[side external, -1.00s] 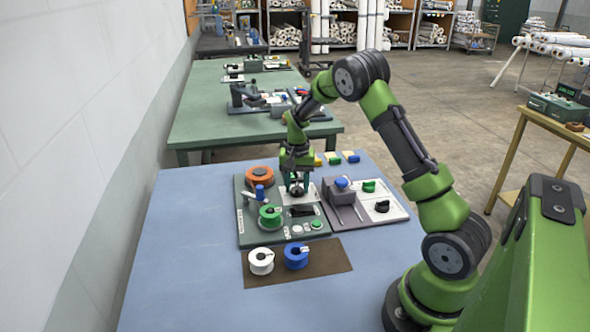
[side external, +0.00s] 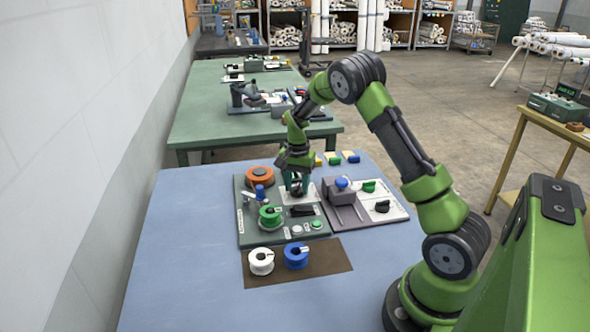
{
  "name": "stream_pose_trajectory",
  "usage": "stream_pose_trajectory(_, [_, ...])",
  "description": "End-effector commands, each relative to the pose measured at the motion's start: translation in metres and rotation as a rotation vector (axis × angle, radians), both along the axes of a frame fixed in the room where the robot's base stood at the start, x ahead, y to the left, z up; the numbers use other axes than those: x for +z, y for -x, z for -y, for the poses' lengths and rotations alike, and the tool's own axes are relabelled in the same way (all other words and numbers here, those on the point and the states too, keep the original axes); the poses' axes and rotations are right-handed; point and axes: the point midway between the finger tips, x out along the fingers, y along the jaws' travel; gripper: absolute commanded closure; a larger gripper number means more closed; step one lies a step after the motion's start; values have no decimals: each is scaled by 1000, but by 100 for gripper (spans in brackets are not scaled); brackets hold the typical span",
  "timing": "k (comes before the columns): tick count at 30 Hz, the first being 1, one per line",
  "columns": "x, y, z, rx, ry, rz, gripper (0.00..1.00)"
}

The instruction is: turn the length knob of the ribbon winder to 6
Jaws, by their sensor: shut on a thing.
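The ribbon winder (side external: 243,226) is a dark green panel on the blue table, with an orange spool (side external: 259,176) and a green spool (side external: 270,217) on it. My gripper (side external: 297,190) points down over the light plate at the winder's upper right. It is shut on a dark round knob (side external: 297,189) there, which the fingers partly cover. I take this to be the length knob. Its scale and pointer are too small and hidden to read. A black bar-shaped part (side external: 302,210) lies just in front of it.
To the right stands a grey unit (side external: 340,193) with a blue knob, beside a light panel with green (side external: 369,186) and black (side external: 382,206) knobs. White (side external: 261,261) and blue (side external: 296,256) spools sit on a brown mat (side external: 325,268) in front. The table's left side is clear.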

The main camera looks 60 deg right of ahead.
Motion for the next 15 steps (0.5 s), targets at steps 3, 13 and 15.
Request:
stream_pose_trajectory(3, [1, 0, 0, 0, 0, 1, 48])
stream_pose_trajectory(13, [0, 0, 0, 1, 0, 0, 31])
stream_pose_trajectory(15, [1, 0, 0, 1, 0, 1, 31])
